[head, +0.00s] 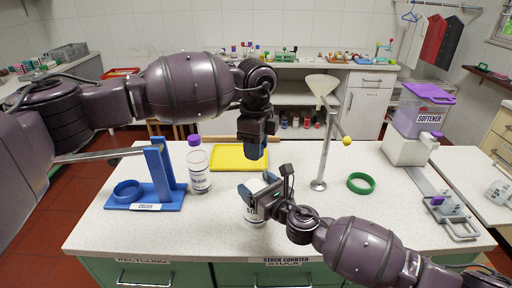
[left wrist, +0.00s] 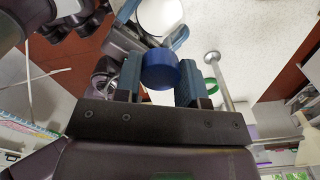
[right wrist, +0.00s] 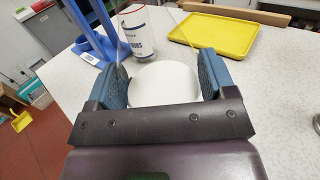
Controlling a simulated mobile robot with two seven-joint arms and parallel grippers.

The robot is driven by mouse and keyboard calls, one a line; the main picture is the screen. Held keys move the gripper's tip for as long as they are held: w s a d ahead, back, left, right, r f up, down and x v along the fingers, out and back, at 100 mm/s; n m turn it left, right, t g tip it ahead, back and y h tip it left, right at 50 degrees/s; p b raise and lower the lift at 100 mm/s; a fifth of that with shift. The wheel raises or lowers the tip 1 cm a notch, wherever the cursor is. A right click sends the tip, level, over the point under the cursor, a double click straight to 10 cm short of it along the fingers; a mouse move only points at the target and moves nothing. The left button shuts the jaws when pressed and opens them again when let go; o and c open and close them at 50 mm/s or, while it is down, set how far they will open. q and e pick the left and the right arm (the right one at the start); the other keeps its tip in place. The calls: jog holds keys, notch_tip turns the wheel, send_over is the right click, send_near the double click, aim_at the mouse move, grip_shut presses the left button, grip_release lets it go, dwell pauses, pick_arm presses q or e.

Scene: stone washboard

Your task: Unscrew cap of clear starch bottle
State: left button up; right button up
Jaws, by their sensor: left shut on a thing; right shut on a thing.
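My left gripper (head: 252,152) is shut on a blue cap (left wrist: 160,70), which shows between its fingers in the left wrist view. My right gripper (head: 262,190) is below it, shut on a short white bottle (head: 254,215) at the front of the counter. The bottle's label is mostly hidden by the gripper. In the right wrist view the bottle's round white top (right wrist: 165,84) lies between the fingers with no cap on it. The cap is above the bottle and apart from it.
A clear bottle with a purple cap (head: 198,170) stands left of my grippers, beside a blue stand (head: 160,185). A yellow tray (head: 239,157) lies behind. A metal stand with a funnel (head: 321,160), a green ring (head: 360,183) and a softener dispenser (head: 418,120) are to the right.

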pick_arm(q)
jog(key=shift+r, duration=2.05)
pick_arm(e)
jog(key=o, duration=1.7)
